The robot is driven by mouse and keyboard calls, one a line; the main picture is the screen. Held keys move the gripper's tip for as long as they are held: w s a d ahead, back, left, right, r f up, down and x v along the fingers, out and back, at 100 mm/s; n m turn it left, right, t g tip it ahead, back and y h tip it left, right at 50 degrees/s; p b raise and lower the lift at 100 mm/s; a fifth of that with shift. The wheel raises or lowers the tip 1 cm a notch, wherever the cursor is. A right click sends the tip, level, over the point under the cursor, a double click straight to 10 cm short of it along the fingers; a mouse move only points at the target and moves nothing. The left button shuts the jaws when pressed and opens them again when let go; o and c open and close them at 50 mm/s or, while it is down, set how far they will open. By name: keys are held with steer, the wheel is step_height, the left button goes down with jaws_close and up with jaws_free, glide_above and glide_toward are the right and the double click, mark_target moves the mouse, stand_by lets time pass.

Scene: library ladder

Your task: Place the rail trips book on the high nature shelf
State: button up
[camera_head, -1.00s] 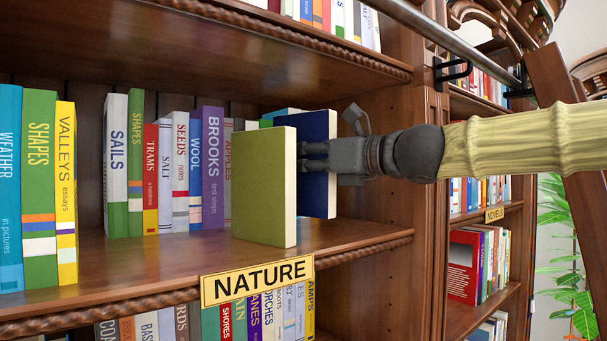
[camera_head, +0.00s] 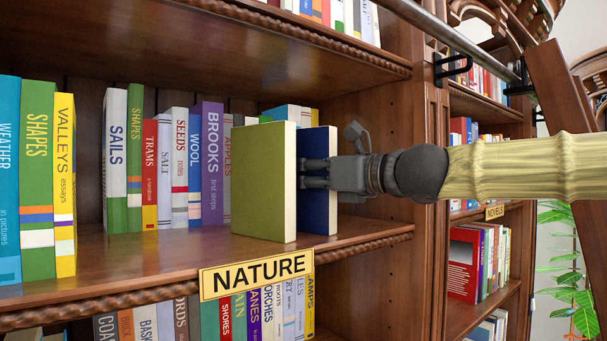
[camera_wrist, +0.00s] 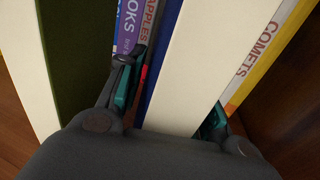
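A navy book (camera_head: 320,218) stands upright on the shelf board above the NATURE label (camera_head: 257,275), at the shelf's right end. Its title is not visible, so I cannot tell if it is the rail trips book. My gripper (camera_head: 303,172) reaches in from the right, in front of the navy cover. In the wrist view, my gripper's fingers (camera_wrist: 170,102) lie either side of the navy book's pale page block (camera_wrist: 192,65). A gap shows between the left finger and the cover; the right finger is close to or touching the other side.
An olive-green book (camera_head: 263,185) stands just left of my gripper, near the shelf's front. A row of books, including the purple Brooks (camera_head: 212,165), stands behind. Comets (camera_wrist: 255,60) is close to the right finger. The wooden upright (camera_head: 385,130) bounds the shelf.

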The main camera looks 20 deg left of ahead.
steer(key=shift+o, duration=0.2)
steer(key=v, duration=1.2)
steer(key=shift+r, duration=0.2)
stand_by(0.3)
